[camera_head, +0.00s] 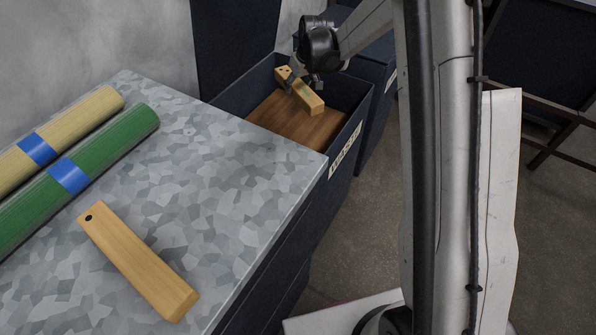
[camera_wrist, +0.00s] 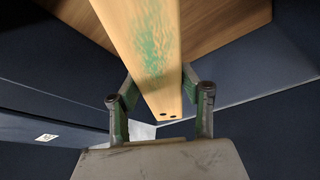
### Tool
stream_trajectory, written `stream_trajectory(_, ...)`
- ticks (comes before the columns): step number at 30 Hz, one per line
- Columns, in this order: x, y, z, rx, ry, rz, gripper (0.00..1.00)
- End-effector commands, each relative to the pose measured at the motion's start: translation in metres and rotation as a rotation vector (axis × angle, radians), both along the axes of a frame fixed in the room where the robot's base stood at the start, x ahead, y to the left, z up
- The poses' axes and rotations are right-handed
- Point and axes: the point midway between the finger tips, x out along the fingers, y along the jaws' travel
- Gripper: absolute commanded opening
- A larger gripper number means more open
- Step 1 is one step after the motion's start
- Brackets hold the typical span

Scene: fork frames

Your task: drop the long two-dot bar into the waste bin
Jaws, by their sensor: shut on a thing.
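A long wooden bar (camera_head: 306,97) is gripped by my gripper (camera_head: 303,83), which is shut on it above the waste bin. In the wrist view the bar (camera_wrist: 150,50) shows two dark dots at its near end and a green smudge on its face, between the two fingers of my gripper (camera_wrist: 160,98). The waste bin (camera_head: 347,135) is dark blue with a label reading "WASTE" and has a brown wooden floor or board inside. The bar hangs tilted over the bin opening; its exact height above the inside cannot be told.
A metal-patterned table (camera_head: 225,190) stands at left. On it lie a one-dot wooden bar (camera_head: 135,260), a green roll (camera_head: 110,150) and a tan roll (camera_head: 75,122), both with blue bands. Another dark bin (camera_head: 375,75) stands behind the waste bin.

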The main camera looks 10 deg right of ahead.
Motion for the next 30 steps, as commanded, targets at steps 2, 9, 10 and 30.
stream_trajectory(2, 0.000, 0.000, -0.005, 0.000, 0.000, 0.000, 0.06)
stream_trajectory(9, 0.000, 0.000, -0.006, 0.000, 0.000, 0.000, 0.06)
stream_trajectory(10, 0.000, 0.000, -0.006, 0.000, 0.000, 0.000, 0.06)
stream_trajectory(30, -0.007, -0.002, 0.011, 0.000, 0.000, 0.000, 0.62)
